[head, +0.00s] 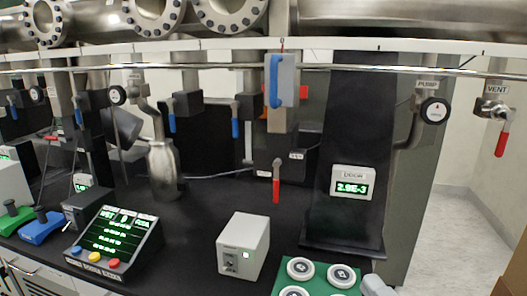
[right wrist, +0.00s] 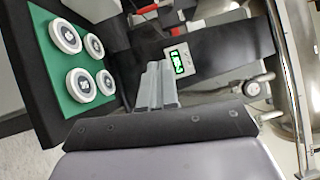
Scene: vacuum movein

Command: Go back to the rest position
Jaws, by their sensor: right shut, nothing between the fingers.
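My right gripper (head: 376,284) shows only as a small grey piece at the bottom edge of the head view, just right of the green mat. In the right wrist view its grey fingers (right wrist: 158,86) are together with nothing between them. They point toward the black bench area near the gauge display (head: 353,183), which reads 2.9E-3. That display also shows in the right wrist view (right wrist: 179,61). My left gripper is in neither view.
A green mat (head: 318,267) with several round white pieces lies at the bench's front. A white box (head: 242,246) and a control panel (head: 115,237) stand left of it. A valve with a red handle (head: 276,182) hangs behind. Pipes and a rail cross above.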

